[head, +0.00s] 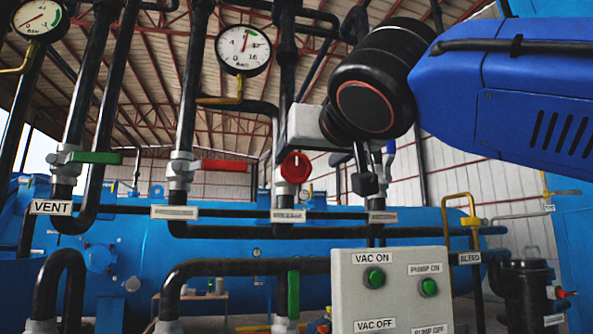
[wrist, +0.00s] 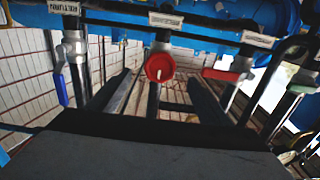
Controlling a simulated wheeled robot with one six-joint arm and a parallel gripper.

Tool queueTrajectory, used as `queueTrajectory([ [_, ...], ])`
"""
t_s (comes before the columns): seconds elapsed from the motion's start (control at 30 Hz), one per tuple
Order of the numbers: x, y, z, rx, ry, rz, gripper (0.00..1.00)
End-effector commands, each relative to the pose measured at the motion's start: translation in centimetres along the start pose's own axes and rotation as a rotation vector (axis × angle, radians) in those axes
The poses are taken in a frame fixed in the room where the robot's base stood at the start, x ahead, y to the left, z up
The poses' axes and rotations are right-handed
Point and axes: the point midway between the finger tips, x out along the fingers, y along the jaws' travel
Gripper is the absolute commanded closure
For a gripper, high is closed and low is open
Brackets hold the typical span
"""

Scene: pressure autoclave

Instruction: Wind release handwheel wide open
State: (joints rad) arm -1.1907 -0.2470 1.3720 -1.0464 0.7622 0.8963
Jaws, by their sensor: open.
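The release handwheel (head: 295,167) is a round red knob with a white mark on a vertical dark pipe, above a white label that seems to read RELEASE (head: 288,215). In the wrist view the handwheel (wrist: 159,67) shows upside down near the middle, ahead of my gripper and clear of it. My gripper (head: 367,183) is in the head view to the right of the handwheel, pointing down and away. Its dark fingers (wrist: 155,98) are spread in the wrist view, with nothing between them. The handwheel's stem is partly hidden.
A red lever (head: 220,165) and a green lever (head: 95,157) sit on pipes to the left. A blue-handled valve (wrist: 61,86) is on the other side of the handwheel. A grey control box (head: 393,292) stands below. Pressure gauges (head: 243,49) hang above.

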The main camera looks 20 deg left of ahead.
Motion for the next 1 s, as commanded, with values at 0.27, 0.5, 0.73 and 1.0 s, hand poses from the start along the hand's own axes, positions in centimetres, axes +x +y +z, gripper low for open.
queueTrajectory([
  [0.27,5.0,0.1,0.1,0.0,-0.001,0.003,0.28],
  [0.5,8.6,0.1,0.1,0.0,0.0,0.002,0.28],
  [0.73,10.1,0.0,0.0,-0.001,0.0,0.001,0.28],
  [1.0,10.3,0.0,0.0,0.0,0.0,0.0,0.28],
])
